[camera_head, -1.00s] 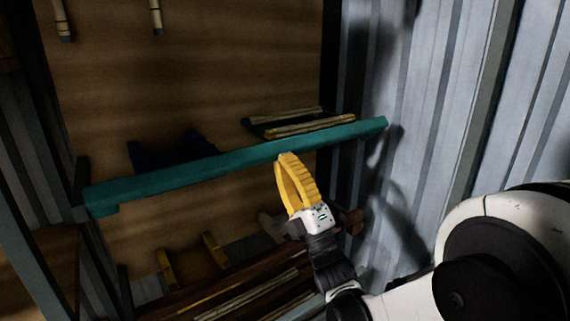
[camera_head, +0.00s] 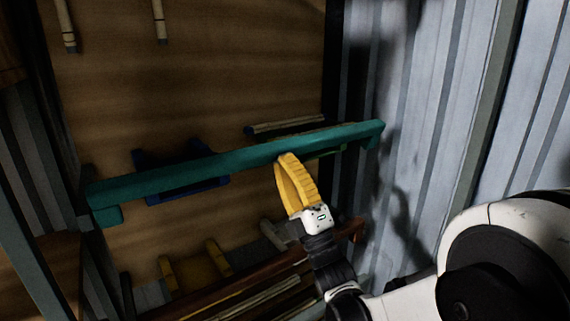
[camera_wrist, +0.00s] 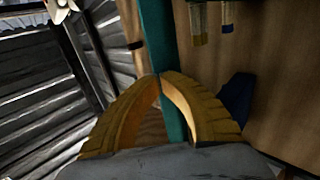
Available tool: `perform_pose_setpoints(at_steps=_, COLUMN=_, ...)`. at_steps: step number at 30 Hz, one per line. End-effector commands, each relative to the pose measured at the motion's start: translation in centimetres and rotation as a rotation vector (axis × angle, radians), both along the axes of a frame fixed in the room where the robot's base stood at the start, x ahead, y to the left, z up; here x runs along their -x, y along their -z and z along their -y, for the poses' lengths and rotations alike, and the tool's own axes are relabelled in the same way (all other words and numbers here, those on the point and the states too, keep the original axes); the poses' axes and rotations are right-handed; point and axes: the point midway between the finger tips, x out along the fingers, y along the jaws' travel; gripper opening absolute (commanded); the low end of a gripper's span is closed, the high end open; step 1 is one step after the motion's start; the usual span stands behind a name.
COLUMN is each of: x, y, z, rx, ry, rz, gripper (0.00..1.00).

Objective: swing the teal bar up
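The teal bar (camera_head: 220,164) runs across the open cabinet front in the head view, its right end higher in the picture. Its ends bend back toward the cabinet sides. My gripper (camera_head: 288,157) has yellow fingers whose tips meet against the bar's lower edge, right of its middle. In the wrist view the fingertips (camera_wrist: 161,77) come together in front of the teal bar (camera_wrist: 157,32), which also shows through the gap between the curved fingers. The gripper looks shut, with the bar behind the tips rather than clasped. I cannot tell exact contact.
A blue bracket (camera_head: 184,196) is on the wooden back panel behind the bar. A yellow bracket (camera_head: 196,270) sits lower. Rattan rods (camera_head: 287,126) lie behind the bar at right. A corrugated metal wall (camera_head: 420,110) stands close on the right. The panel above the bar is mostly clear.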

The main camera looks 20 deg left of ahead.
Motion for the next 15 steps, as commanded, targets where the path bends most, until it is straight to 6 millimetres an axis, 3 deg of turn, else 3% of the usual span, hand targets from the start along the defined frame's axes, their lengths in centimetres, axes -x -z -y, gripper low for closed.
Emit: perform_pose_setpoints(at_steps=15, x=-0.8, y=-1.4, z=-0.8, rx=0.000, ry=0.000, rz=0.000, gripper=0.00)
